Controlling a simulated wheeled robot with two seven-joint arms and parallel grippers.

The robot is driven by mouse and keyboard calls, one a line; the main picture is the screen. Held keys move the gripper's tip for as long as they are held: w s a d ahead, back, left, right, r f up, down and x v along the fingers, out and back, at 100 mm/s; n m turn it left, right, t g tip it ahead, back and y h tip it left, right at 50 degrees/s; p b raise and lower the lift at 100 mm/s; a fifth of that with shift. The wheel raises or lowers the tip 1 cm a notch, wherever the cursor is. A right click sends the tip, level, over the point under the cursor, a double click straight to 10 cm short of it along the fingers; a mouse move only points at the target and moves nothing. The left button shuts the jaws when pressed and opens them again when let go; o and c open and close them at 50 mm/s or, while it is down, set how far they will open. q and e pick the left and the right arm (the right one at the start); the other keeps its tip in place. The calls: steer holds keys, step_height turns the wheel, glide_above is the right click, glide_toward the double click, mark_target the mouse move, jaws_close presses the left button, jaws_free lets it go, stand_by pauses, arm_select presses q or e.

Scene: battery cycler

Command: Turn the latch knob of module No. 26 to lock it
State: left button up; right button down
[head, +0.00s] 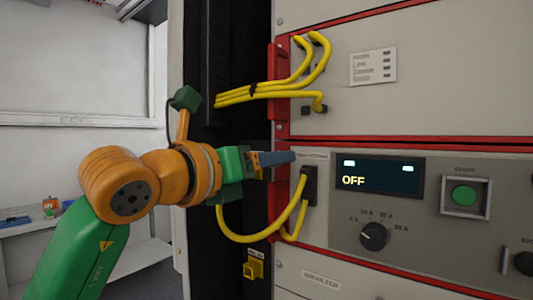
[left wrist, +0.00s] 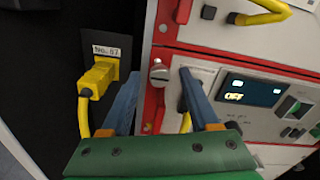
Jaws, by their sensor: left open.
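The module with the display reading OFF (head: 435,210) is in the rack at right; no number 26 is legible on it. A silver latch knob (left wrist: 159,73) sits on the red flange at its left edge in the left wrist view. In the head view the fingers hide it. My left gripper (head: 290,157) points at this flange. In the left wrist view its two blue fingers (left wrist: 160,82) are open, one on each side of the knob. I cannot tell whether they touch it. My right gripper is not in view.
A black plug with yellow cables (head: 308,186) sits just right of the fingers. More yellow cables (head: 260,92) cross above them. A yellow connector (left wrist: 98,78) labelled No. 67 is at left in the wrist view. A black knob (head: 374,236) and green button (head: 464,195) are further right.

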arm_select(q)
steer(key=shift+s+a, duration=0.1)
jaws_close()
steer(key=shift+r+m+p, duration=0.1)
steer(key=shift+m+p, duration=0.5)
steer(key=shift+m, duration=8.4)
